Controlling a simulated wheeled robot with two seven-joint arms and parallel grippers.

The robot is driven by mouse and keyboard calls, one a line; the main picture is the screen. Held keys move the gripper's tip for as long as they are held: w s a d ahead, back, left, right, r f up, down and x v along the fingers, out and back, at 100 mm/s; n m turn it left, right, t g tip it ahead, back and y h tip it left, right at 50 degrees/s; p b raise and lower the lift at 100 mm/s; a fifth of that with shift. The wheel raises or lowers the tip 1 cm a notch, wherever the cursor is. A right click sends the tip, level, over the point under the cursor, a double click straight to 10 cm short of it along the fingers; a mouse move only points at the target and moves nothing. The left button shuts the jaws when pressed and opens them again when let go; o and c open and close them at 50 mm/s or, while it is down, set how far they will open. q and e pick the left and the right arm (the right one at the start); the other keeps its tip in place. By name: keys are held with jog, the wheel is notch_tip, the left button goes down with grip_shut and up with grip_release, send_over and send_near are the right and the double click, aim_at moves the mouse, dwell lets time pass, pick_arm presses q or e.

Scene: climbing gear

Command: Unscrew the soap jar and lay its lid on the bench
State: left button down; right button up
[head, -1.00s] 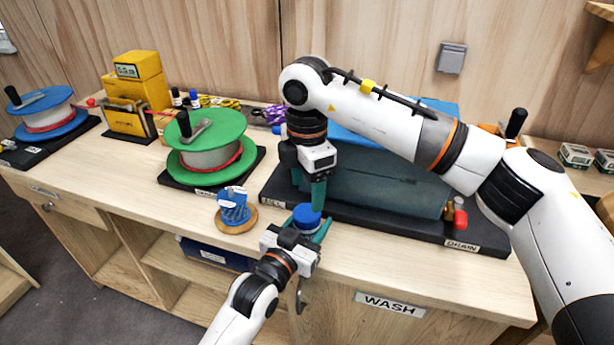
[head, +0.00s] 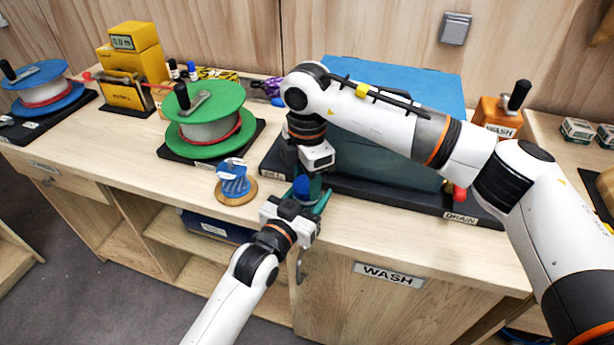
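The soap jar's blue lid (head: 303,187) shows at the front edge of the bench (head: 345,222), near the middle of the head view. The jar's body is mostly hidden by the grippers. My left gripper (head: 309,205) comes from the front with its teal fingers around the jar and looks shut on it. My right gripper (head: 313,186) points down from above, its fingers right at the lid. One of its fingers shows just behind the lid; the other is largely hidden, so I cannot tell whether it grips the lid.
The big wash tank with a blue lid (head: 400,85) stands behind my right gripper. Bare bench lies to the right of the grippers.

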jog(key=n, duration=0.2)
jog(key=shift+n, duration=0.4)
jog(key=shift+c, duration=0.2)
jog(key=n, duration=0.4)
jog(key=shift+n, duration=0.4)
jog(key=n, duration=0.7)
jog(key=shift+r, duration=0.1)
jog(key=n, duration=3.9)
jog(key=shift+r+n, duration=0.1)
jog(key=shift+n, duration=0.2)
jog(key=shift+r, duration=0.1)
jog(key=shift+r, duration=1)
